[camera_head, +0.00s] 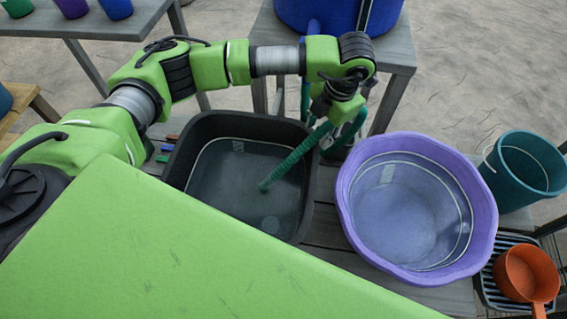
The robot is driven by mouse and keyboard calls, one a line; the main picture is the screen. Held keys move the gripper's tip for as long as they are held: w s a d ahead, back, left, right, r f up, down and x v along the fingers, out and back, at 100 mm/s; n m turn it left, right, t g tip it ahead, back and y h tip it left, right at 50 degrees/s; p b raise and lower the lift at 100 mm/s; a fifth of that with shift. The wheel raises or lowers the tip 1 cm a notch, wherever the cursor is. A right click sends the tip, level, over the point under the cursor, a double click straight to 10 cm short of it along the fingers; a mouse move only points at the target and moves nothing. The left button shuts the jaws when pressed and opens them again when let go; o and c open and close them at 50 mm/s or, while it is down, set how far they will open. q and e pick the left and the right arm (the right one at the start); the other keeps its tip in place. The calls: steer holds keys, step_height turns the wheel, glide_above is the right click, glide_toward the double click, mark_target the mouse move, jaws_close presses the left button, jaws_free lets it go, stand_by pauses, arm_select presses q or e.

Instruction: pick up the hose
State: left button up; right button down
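The green ribbed hose (293,160) slants over the black basin (188,150), its lower end over the basin's inside. Its upper part reaches my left gripper (328,118), which points down at the basin's far right corner. More green hose shows just right of the gripper and up toward the blue barrel (330,12). My wrist and the hose cover the fingertips, so I cannot tell whether they are closed around the hose or only beside it. My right gripper is out of view.
A purple tub (478,205) stands right of the basin. A teal bucket (525,170) and an orange pot (525,272) on a dark rack are farther right. Small colored pieces lie left of the basin. Cups (115,8) stand on a table at the upper left.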

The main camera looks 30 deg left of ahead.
arm_select(q)
steer(key=shift+w+a+f, duration=0.15)
steer(key=shift+f, duration=0.7)
steer(key=c, duration=1.1)
steer(key=shift+r, duration=0.15)
